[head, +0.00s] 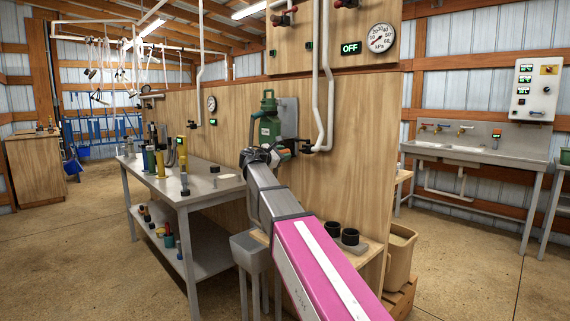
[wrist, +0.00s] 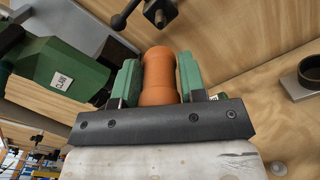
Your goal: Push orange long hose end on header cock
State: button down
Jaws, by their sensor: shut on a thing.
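My gripper (wrist: 158,85) is shut on the orange long hose end (wrist: 158,76), an orange cylinder between its two green fingers. In the head view my gripper (head: 268,155) is in front of the wooden partition, with a bit of the orange end (head: 284,151) showing. A dark cock with a lever (wrist: 158,12) is just beyond the orange end in the wrist view, with a small visible gap between them. In the head view this dark cock (head: 306,148) sits at the foot of a white pipe. The rest of the hose is hidden.
A green machine (head: 268,122) stands just behind my gripper, and close on the left in the wrist view (wrist: 62,72). Black cups (head: 350,237) stand on a low wooden shelf at right. A grey bench (head: 200,185) with tools is at left.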

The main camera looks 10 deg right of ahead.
aim_at(300, 150)
jog(key=shift+d, duration=0.15)
jog(key=shift+x, duration=2.8)
jog(key=shift+x, duration=1.85)
jog(key=c, duration=0.6)
grip_release()
